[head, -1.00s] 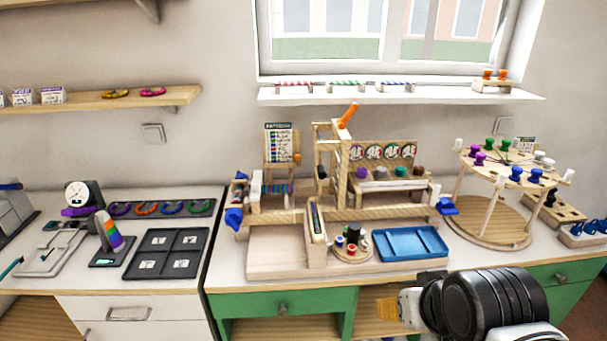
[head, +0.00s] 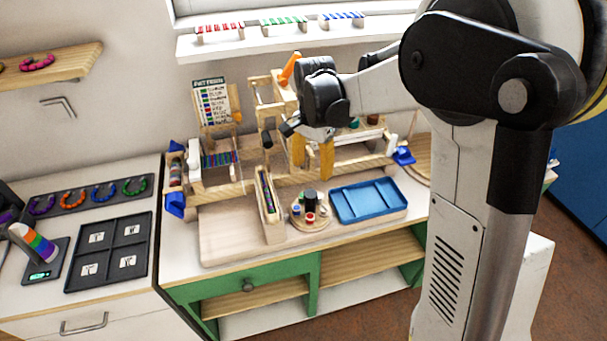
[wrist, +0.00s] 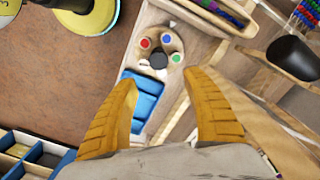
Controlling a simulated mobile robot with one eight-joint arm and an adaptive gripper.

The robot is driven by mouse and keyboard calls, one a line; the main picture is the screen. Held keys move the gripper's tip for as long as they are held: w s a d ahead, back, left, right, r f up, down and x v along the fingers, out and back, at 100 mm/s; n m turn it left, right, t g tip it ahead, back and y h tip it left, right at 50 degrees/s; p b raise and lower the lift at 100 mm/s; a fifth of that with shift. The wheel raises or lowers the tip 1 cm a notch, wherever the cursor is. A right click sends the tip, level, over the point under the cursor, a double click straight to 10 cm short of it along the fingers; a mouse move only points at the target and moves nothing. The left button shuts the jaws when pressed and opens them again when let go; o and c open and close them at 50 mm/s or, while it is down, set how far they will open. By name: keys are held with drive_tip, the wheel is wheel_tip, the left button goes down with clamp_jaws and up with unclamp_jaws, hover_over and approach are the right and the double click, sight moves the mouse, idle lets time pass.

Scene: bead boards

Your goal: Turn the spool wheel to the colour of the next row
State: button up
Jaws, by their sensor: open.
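The spool wheel (head: 296,226) is a small round wooden disc on the bench, left of the blue tray. It carries a black hub (head: 311,198) and small coloured spools around it. The wrist view shows red (wrist: 145,43), blue (wrist: 166,40) and green (wrist: 176,58) spools around the hub. My gripper (head: 312,165) is open, its two yellow fingers pointing down above and behind the wheel, apart from it. In the wrist view the wheel lies just beyond and between the fingertips (wrist: 160,78).
The blue tray (head: 345,213) lies right of the wheel. A wooden bead holder (head: 267,192) stands close on its left. The wooden loom frame (head: 240,186) with coloured beads is behind. A bare wooden board (head: 228,235) gives free room at front left.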

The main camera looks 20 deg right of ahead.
sight(312, 193)
wheel_tip(312, 193, down, 11)
drive_tip(key=b, duration=0.3)
drive_tip(key=shift+s+r, duration=0.1)
drive_tip(key=shift+r, duration=0.05)
drive_tip(key=c, duration=1.2)
